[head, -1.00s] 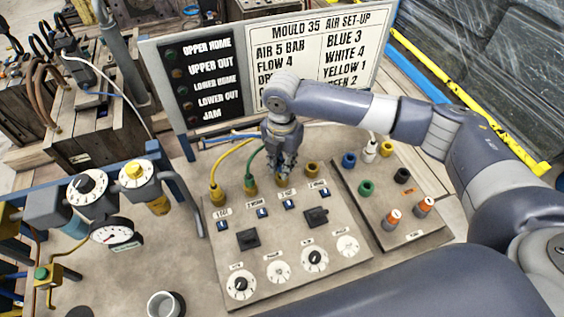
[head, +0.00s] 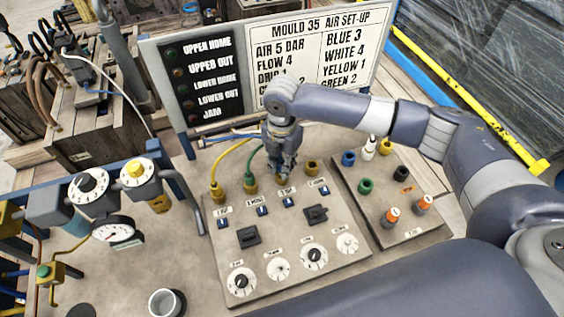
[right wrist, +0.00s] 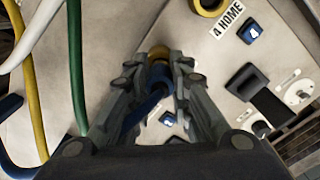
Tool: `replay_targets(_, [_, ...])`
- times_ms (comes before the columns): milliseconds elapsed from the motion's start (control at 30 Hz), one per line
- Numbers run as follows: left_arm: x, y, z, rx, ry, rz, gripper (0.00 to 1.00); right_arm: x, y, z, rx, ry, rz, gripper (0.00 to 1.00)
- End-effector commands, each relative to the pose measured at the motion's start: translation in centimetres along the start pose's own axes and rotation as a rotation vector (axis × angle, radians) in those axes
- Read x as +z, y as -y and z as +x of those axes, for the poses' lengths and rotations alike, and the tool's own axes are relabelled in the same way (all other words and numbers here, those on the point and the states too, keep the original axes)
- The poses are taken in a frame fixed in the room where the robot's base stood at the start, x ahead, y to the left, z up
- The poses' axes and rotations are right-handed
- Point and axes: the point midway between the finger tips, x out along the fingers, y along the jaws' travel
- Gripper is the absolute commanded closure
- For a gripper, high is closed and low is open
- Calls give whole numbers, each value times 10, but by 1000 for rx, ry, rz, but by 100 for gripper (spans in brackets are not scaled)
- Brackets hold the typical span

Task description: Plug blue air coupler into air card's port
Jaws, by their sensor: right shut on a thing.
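My right gripper (head: 283,168) points down at the third port in the row on the grey panel (head: 210,285). In the right wrist view its fingers (right wrist: 160,82) are closed around the blue coupler (right wrist: 148,108), which has a blue hose. The coupler's front end is at the brass port (right wrist: 158,52); how deep it sits is hidden by the fingers. The air card (head: 318,60) reads blue 3, white 4, yellow 1, with green 2 partly covered by my arm. The fourth port (head: 311,167) is empty. My left gripper is not in view.
A yellow hose (head: 228,160) and a green hose (head: 249,160) end in the first two ports. To the right, a board (head: 365,215) holds coloured holders, a white coupler (head: 369,148) and orange-topped parts. A cup (head: 165,303) and regulators (head: 85,188) stand left.

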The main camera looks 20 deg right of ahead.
Motion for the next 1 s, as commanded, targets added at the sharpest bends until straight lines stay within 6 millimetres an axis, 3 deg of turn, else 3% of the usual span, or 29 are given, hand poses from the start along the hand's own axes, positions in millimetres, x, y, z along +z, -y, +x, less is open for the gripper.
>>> replay_targets(1000, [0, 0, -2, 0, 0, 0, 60, 0, 0, 7, -1, -1, 0, 100])
